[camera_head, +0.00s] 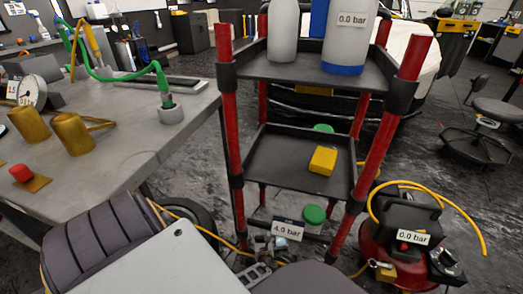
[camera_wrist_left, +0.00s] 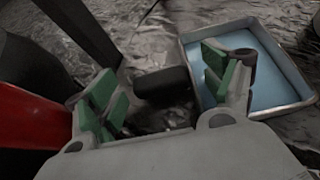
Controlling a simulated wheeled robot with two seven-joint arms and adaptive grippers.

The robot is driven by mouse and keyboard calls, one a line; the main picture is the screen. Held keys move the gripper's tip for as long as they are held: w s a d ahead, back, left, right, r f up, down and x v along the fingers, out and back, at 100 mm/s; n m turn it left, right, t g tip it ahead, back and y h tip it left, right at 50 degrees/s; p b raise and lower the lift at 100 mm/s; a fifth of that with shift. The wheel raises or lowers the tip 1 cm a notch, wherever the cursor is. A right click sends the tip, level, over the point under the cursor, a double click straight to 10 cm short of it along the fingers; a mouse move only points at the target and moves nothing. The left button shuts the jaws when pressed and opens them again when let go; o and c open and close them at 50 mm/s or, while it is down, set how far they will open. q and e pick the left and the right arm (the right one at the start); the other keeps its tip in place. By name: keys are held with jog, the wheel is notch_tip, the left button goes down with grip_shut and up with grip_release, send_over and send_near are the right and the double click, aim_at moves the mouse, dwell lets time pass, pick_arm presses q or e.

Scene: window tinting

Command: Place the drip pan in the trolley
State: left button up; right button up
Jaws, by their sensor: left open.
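A shallow rectangular drip pan (camera_wrist_left: 301,88) with a metal rim and a pale blue inside lies on the floor at the right of the left wrist view. My left gripper (camera_wrist_left: 165,90) is open, with green pads on both fingers. Its right finger overlaps the pan's near left side in this view; I cannot tell whether they touch. Nothing shows held between the fingers. The trolley (camera_head: 290,68), with red posts and black shelves, stands in the middle of the head view. I do not make out the pan in the head view. My right gripper is not in view.
Bottles and a "0.0 bar" tank (camera_head: 347,42) stand on the trolley's top shelf. A yellow block (camera_head: 323,160) lies on its middle shelf. A green-lidded jar (camera_head: 314,215) is low down. A red compressor (camera_head: 400,250) stands right. A grey workbench (camera_head: 130,130) is left.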

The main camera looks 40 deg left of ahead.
pick_arm(q)
jog(key=shift+p+v, duration=1.6)
jog(key=shift+v, duration=1.35)
jog(key=p+v, duration=0.2)
jog(key=v, duration=0.2)
jog(key=shift+s+d, duration=0.1)
jog(key=shift+p+v, duration=0.3)
jog(key=shift+v, duration=0.55)
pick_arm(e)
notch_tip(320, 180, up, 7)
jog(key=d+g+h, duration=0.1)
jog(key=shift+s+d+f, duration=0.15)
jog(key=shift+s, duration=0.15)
pick_arm(q)
jog(key=s+d+r+n+g+h, duration=0.1)
jog(key=s+d+r+n+h, duration=0.2)
jog(key=d+r+n+h, duration=0.3)
jog(key=s+d+r+n+g+h, duration=0.1)
jog(key=s+d+r+n+h, duration=0.3)
jog(key=d+r+n, duration=1.3)
jog(key=h, duration=0.3)
jog(key=shift+s+d+r+n, duration=0.2)
jog(key=shift+d+r+n, duration=0.15)
jog(key=shift+d+n, duration=0.05)
